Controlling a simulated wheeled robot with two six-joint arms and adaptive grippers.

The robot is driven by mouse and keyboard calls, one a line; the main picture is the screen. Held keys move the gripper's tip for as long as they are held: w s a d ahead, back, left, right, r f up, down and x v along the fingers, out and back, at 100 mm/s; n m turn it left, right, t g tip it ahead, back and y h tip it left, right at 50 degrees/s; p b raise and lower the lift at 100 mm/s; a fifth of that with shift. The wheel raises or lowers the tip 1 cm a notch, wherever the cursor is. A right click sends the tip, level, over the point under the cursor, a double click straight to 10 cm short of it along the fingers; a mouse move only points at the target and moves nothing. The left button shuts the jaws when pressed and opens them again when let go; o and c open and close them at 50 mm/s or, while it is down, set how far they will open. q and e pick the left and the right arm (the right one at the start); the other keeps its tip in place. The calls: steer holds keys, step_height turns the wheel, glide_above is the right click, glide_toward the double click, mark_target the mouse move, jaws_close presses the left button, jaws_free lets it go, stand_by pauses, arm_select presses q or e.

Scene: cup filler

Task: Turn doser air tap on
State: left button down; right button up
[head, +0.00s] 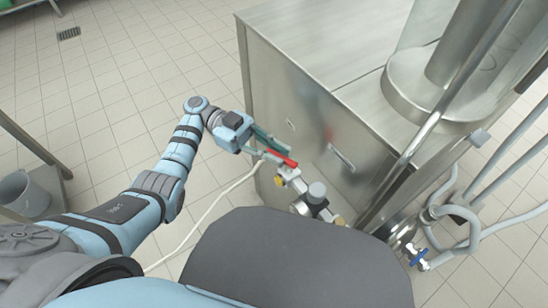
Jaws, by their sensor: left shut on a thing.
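The air tap's red lever (282,158) is in the head view, beside the side of the steel cabinet. It sits on a silver valve body (289,173) with brass-coloured fittings. My left gripper (274,151) reaches in from the left and is shut on the red lever. Its fingers hide part of the lever, and a dark green piece shows by the fingers. My right gripper is not in view.
The steel doser cabinet (300,70) stands close beyond the gripper. A grey cylindrical fitting (317,192) lies near the tap. A blue-handled valve (418,257) and grey hoses (462,222) are at the lower right. A bucket (24,194) stands at left.

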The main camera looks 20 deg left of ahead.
arm_select(q)
steer(key=shift+f, duration=0.1)
steer(key=c, duration=1.6)
jaws_free()
steer(key=shift+d, duration=0.1)
